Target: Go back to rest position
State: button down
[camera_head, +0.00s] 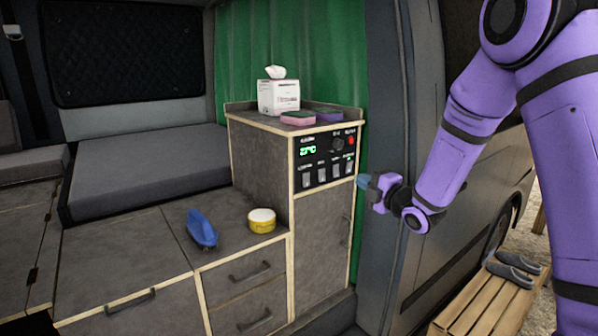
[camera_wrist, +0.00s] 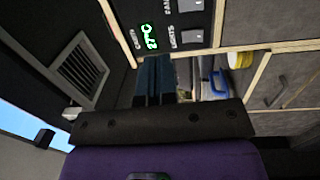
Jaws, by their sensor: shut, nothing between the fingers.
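My gripper (camera_head: 363,182) is on the end of my purple arm, in front of the right edge of the cabinet front, just below and right of the control panel (camera_head: 325,157). Its blue-grey fingers are together with nothing between them. In the wrist view the closed fingers (camera_wrist: 153,78) point toward the panel, whose green 27°C display (camera_wrist: 149,37) shows sideways. I cannot tell from these views whether the fingertips touch the cabinet.
A tissue box (camera_head: 279,97), a pink sponge (camera_head: 298,118) and a purple item (camera_head: 329,115) are on the cabinet top. A blue object (camera_head: 201,229) and a yellow tin (camera_head: 262,220) are on the lower counter. The van door edge (camera_head: 392,120) is close beside my arm. Shoes (camera_head: 515,270) lie on a slatted step.

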jog(key=s+d+r+m+g+h, duration=0.3)
jog(key=s+d+r+m+h, duration=0.45)
jog(key=s+r+m, duration=0.35)
jog(key=s+a+m+g+h, duration=0.1)
jog(key=s+m+g, duration=0.7)
jog(key=s, duration=2)
jog(key=m+h, duration=0.1)
jog(key=m, duration=0.3)
jog(key=shift+s+f+m, duration=0.25)
jog(key=shift+s+m, duration=0.05)
jog(key=shift+s, duration=0.05)
jog(key=shift+s+r, duration=0.15)
jog(key=shift+s, duration=0.2)
